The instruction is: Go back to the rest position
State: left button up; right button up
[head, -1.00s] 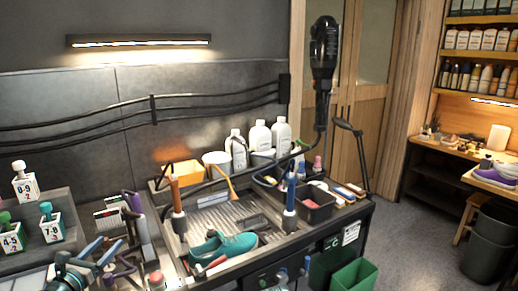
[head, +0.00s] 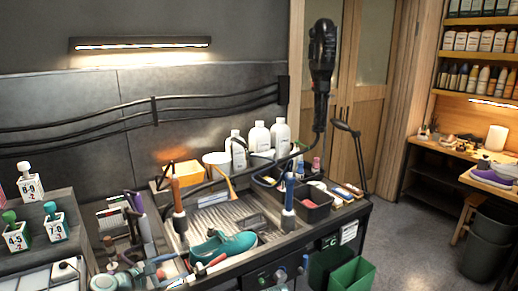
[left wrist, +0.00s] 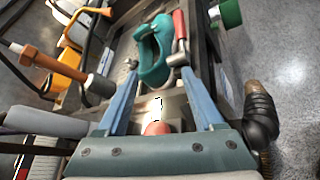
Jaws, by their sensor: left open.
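My left gripper (head: 165,270) is low at the left of the sink bench in the head view. In the left wrist view its two blue fingers (left wrist: 160,82) stand wide apart with nothing held between them. A teal shoe (head: 228,245) lies on the front of the bench, right of this gripper. In the left wrist view the shoe (left wrist: 153,60) shows beyond the fingertips, with a red-handled tool (left wrist: 180,25) beside it. My right gripper is not in view.
The ribbed sink bench (head: 215,215) carries upright orange and blue handled tools, white bottles (head: 258,138) and a black bin (head: 313,207). Dropper bottles (head: 47,222) stand at the left. A green bin (head: 352,275) is on the floor. Floor at the right (head: 410,240) is clear.

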pick_arm(q)
jog(key=s+d+f+m+g+y, duration=0.1)
jog(key=s+d+f+m+g, duration=0.2)
jog(key=d+m, duration=0.2)
jog(key=s+d+f+m+g+p, duration=0.1)
jog(key=s+d+f+m+g, duration=0.25)
jog(key=d, duration=0.25)
jog(key=s+d+f+m+g+y, duration=0.1)
jog(key=s+d+f+m+g, duration=0.1)
jog(key=d+m, duration=0.35)
jog(key=s+d+f+m+g+y+p, duration=0.1)
jog(key=s+d+f+m+g+y, duration=0.1)
jog(key=s+m+y, duration=0.5)
jog(key=s+m+g, duration=0.1)
jog(key=s+m, duration=0.1)
jog(key=m, duration=0.2)
jog(key=shift+s+d+m+p, duration=0.15)
jog(key=shift+s+m+p, duration=0.15)
jog(key=shift+m, duration=0.1)
